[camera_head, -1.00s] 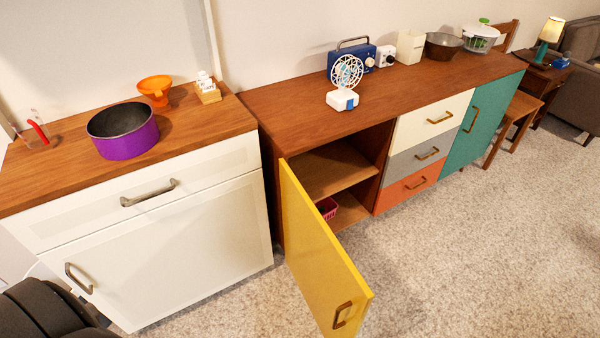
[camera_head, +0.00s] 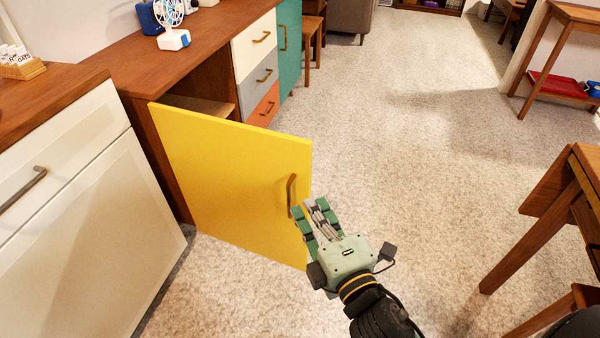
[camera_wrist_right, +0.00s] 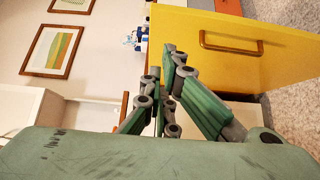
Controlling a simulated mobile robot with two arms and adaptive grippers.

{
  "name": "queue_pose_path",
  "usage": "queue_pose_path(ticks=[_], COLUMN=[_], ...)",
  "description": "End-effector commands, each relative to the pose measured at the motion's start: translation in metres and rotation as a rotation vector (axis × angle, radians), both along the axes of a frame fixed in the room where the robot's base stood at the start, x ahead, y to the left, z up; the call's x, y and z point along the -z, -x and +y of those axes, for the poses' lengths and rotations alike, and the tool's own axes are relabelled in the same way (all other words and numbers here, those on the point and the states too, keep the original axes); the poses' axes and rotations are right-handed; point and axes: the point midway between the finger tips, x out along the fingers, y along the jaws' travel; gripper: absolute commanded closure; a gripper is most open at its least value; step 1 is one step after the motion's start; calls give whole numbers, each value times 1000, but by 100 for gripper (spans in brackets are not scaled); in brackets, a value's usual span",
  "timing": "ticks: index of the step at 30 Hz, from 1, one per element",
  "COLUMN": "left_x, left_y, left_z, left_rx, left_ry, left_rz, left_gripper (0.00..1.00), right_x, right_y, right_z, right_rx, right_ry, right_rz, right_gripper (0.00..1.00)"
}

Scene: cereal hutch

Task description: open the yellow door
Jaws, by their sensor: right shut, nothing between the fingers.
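The yellow door (camera_head: 225,180) stands open, swung out from the wooden hutch (camera_head: 205,45). Its bronze handle (camera_head: 291,194) is near the free edge. In the head view my right gripper (camera_head: 312,207) is beside that edge, close to the handle, with its fingers pointing toward the door. It is shut and empty. In the right wrist view the yellow door (camera_wrist_right: 225,65) fills the upper right, and its handle (camera_wrist_right: 230,42) shows beyond the fingers (camera_wrist_right: 172,90), not between them. My left gripper is in neither view.
A white cabinet (camera_head: 95,220) stands left of the door. A small white fan (camera_head: 172,38) sits on the hutch. White, grey and orange drawers (camera_head: 265,75) and a teal door (camera_head: 288,45) are beyond. A wooden table (camera_head: 560,200) is at right. Carpet between is clear.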

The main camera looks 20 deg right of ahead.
Motion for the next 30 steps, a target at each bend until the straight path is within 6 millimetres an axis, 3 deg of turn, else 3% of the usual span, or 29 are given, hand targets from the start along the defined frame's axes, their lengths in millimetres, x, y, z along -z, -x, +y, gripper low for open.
queue_pose_path(ticks=[5,19,21,30], left_x=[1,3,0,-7], left_y=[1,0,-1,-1], left_z=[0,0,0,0], left_rx=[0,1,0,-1], left_ry=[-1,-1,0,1], left_rz=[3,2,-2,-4], left_gripper=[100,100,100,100], right_x=[-6,-5,-4,-3], right_y=[-14,-101,-110,-128], right_z=[1,10,1,-15], right_rx=[0,0,1,0], right_ry=[5,2,6,1], right_rz=[-13,-11,-9,-7], right_gripper=[100,100,100,100])
